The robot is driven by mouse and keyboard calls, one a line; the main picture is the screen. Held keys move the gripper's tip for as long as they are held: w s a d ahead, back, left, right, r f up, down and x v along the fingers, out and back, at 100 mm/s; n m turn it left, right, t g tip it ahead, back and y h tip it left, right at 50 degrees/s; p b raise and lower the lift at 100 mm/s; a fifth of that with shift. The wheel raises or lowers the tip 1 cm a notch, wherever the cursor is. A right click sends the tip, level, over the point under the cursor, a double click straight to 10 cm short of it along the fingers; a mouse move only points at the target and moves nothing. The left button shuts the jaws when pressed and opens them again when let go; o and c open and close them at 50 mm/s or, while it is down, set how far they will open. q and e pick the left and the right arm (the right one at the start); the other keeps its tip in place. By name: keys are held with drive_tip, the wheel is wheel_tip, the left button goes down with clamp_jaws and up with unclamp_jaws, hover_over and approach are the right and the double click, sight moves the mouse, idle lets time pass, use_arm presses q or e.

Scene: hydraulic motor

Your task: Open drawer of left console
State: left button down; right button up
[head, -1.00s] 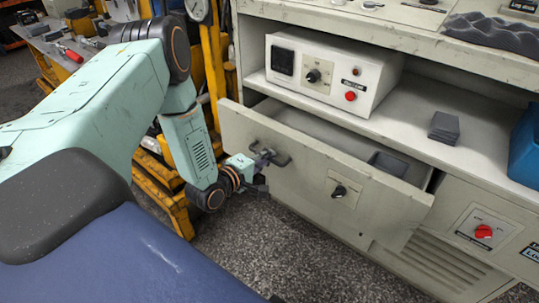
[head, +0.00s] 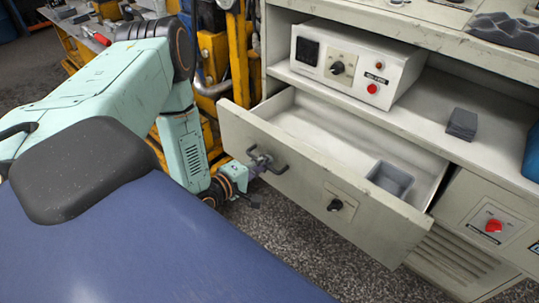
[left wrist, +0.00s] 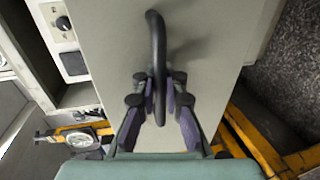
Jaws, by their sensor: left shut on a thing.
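The console's drawer (head: 300,180) is pulled well out in the head view, and its inside shows. A small grey tray (head: 390,179) sits in it. A dark bar handle (head: 267,161) is on the left part of the drawer front, with a black knob (head: 336,205) to its right. My left gripper (head: 254,172) is at the handle. In the left wrist view, the fingers of my left gripper (left wrist: 160,88) are closed around the dark handle (left wrist: 158,40). My right gripper is not in view.
A white control box (head: 357,62) and a dark grey block (head: 462,124) stand on the shelf above the drawer. A yellow frame (head: 215,55) stands left of the console, close to my left arm. Speckled floor (head: 300,245) is clear below the drawer.

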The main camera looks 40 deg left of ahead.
use_arm(q)
drive_tip(key=shift+s+a+r, duration=0.15)
drive_tip(key=shift+a, duration=0.05)
drive_tip(key=c, duration=1.8)
unclamp_jaws()
drive_tip(key=shift+o, duration=0.4)
drive_tip(key=shift+s, duration=0.1)
drive_tip(key=shift+d, duration=0.1)
drive_tip(key=d+v, duration=0.1)
drive_tip(key=v, duration=1.1)
drive_tip(key=shift+a, duration=0.4)
